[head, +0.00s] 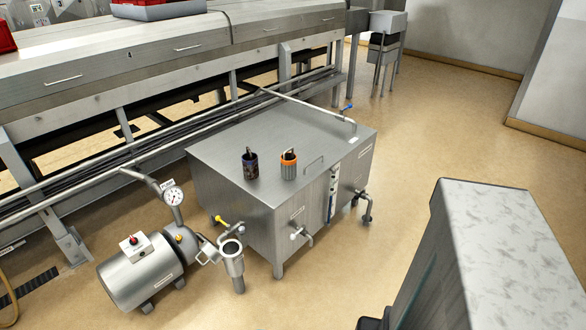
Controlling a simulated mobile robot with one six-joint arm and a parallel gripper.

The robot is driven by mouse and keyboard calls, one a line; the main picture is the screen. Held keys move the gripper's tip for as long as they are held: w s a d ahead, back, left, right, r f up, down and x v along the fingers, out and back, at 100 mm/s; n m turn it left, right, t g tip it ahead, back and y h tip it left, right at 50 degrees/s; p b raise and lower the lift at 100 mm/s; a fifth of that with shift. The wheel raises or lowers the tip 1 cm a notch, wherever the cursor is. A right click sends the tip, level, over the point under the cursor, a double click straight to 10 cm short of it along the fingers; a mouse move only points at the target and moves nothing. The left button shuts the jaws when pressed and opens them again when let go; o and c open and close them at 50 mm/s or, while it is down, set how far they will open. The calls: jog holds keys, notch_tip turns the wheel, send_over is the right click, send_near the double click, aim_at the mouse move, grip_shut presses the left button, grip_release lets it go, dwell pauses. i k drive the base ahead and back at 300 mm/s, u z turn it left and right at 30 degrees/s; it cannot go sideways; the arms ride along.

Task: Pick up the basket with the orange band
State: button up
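The basket with the orange band (289,172) stands upright on the flat top of a steel tank (235,145). It is a small grey cylinder with orange around its upper part and something dark rising from its top. A second, dark basket (250,168) with a bluish tint stands to its left, a short gap away. It also has a dark piece sticking up. My gripper is not in view.
A pump with a gauge (173,196) stands front left. A long steel machine (180,60) runs behind. A grey block (490,250) fills the lower right. Floor (430,130) right of the tank is clear.

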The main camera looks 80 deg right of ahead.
aim_at(288, 159)
jog(key=z, duration=0.5)
jog(key=i, duration=0.55)
jog(key=z, duration=0.8)
jog(key=i, duration=0.5)
jog(key=z, duration=0.2)
